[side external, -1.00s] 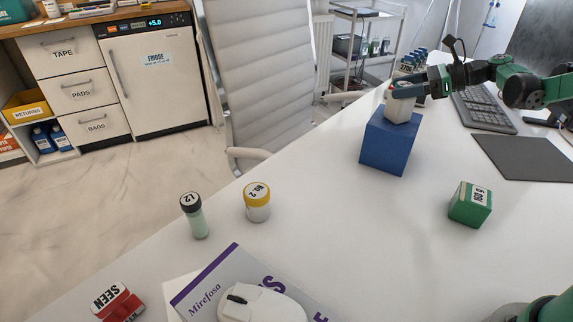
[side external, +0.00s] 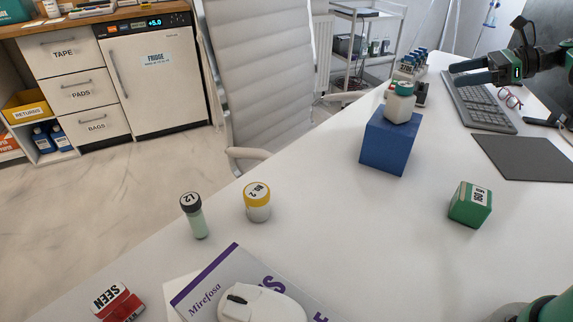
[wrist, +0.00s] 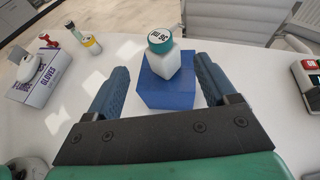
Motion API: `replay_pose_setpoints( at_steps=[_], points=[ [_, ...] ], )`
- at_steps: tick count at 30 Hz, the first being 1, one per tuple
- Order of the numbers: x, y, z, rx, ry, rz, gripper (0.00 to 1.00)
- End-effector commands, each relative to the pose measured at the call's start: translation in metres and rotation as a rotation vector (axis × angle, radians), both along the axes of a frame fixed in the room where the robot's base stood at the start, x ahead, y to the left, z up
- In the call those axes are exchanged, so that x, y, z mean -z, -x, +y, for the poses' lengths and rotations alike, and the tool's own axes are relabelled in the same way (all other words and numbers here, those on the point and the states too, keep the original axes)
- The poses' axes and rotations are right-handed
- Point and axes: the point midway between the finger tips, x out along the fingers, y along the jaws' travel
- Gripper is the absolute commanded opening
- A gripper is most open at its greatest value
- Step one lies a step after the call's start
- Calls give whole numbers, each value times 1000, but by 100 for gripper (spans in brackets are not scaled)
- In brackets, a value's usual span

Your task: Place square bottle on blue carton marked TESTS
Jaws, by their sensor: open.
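The square bottle (side external: 399,103) is white with a teal cap and stands upright on top of the blue carton (side external: 388,146). No TESTS marking shows on the carton's visible faces. In the wrist view the bottle (wrist: 162,58) rests on the carton (wrist: 166,92), seen between and beyond my fingers. My gripper (side external: 470,72) is open and empty, up and to the right of the bottle in the side view and apart from it. Its two blue fingers show wide apart in the wrist view (wrist: 160,85).
A green box (side external: 470,205) stands right of the carton. A keyboard (side external: 482,108) lies at the back right.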

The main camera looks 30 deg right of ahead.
Motion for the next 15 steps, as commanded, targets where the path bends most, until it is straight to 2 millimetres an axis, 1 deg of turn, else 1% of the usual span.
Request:
replay_pose_setpoints(
  at_steps=[2,5,8,11,12,14,15],
  points=[
    [-3,5,-4,-1,3,0,78],
    [-4,5,4,-27,53,-6,78],
    [-3,3,34,-107,210,-30,78],
    [4,7,79,-263,477,-90,78],
    [8,12,97,-346,603,-124,78],
    [14,22,122,-482,796,-188,78],
    [19,31,136,-579,922,-235,78]
  ],
)
